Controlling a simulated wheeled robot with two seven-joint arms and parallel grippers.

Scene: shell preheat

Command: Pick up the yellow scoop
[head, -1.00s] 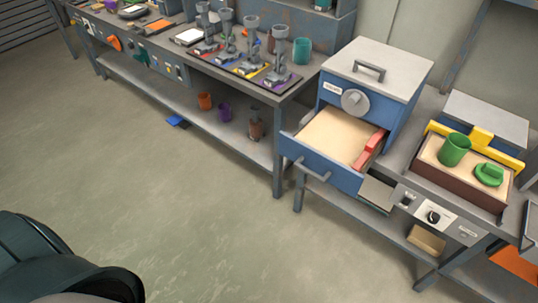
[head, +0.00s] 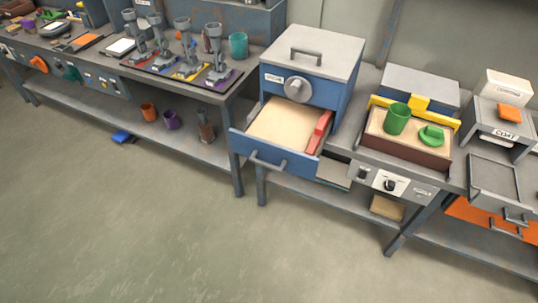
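I cannot make out a clear yellow scoop in the head view. The largest yellow thing is a bar with a raised middle block (head: 418,105), lying along the back of a sand-coloured tray with dark brown sides (head: 405,151) on the right bench. Small yellow patches also show at one of the grey stands (head: 187,72) on the left bench. Neither of my grippers is in view.
A green cup (head: 397,118) and a green handled piece (head: 431,135) sit on the tray. Left of it, a blue cabinet's drawer (head: 273,155) stands open, with a red block (head: 319,132) inside. A white box (head: 505,87) stands far right.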

